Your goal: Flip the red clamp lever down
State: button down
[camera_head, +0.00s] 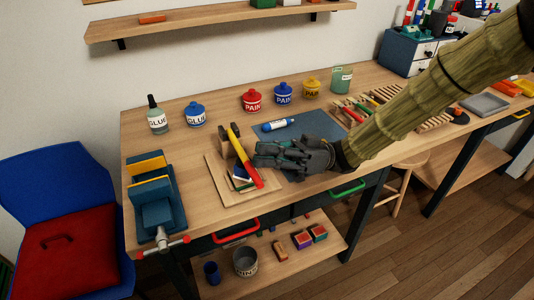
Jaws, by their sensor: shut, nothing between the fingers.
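A long red lever (247,165) with a yellow upper end slants over a wooden board (226,194) on the bench, its red end pointing toward the front edge. Small blocks and sheets, white, blue and green, lie under and beside it. The clamp's mount is too small to make out clearly. My gripper (258,154) is shut and empty, reaching in from the right. Its fingertips are just right of the red lever; I cannot tell whether they touch it.
A teal vise (157,215) with yellow jaws stands left on the workbench (132,128). Glue and paint pots, including a red one (252,100), line the back. A blue mat (318,123) with a marker-like tube (279,124) lies behind my gripper. Bare wood lies between vise and board.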

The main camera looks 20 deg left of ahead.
jog(key=w+d+p, duration=0.1)
jog(key=w+d, duration=0.5)
jog(key=d, duration=0.1)
jog(key=shift+w+r, duration=0.25)
jog(key=shift+r, duration=0.05)
dwell(0.3)
dwell(0.4)
